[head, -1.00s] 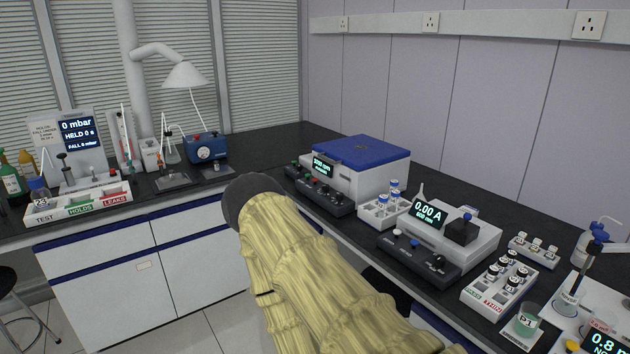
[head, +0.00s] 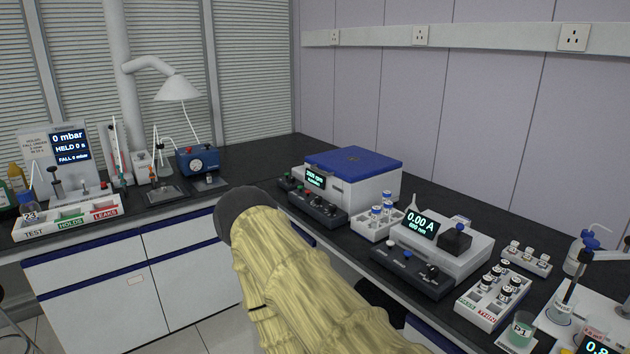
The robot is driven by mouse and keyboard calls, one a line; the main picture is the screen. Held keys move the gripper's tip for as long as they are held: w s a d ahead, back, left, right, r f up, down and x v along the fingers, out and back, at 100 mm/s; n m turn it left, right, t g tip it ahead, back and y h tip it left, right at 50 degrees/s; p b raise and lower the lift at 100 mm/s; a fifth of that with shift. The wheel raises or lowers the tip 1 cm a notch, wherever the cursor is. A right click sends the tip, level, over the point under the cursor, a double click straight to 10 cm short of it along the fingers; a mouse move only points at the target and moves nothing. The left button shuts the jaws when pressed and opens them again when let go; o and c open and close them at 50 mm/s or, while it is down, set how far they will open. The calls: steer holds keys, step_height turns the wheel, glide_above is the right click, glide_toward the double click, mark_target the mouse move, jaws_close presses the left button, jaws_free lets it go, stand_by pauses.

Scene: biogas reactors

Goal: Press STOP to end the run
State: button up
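The blue-lidded white machine (head: 352,176) stands on the dark bench right of the middle. Its small lit display (head: 315,177) appears to read an rpm value, too small to be sure. A dark control box (head: 316,207) lies in front of it, with a green button at its left end and other small controls. No STOP label is legible. My arm, in a yellowish sleeve with a dark round end, rises from the bottom middle, left of and in front of this box. My gripper's fingers do not show.
A photometer (head: 462,240) reading 0.00 A, with its control box (head: 410,268), stands to the right. A white vial rack (head: 376,224) lies between the machines. A test tray (head: 68,218) and blue pump box (head: 197,161) are at left. Bare bench lies behind the arm's dark end.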

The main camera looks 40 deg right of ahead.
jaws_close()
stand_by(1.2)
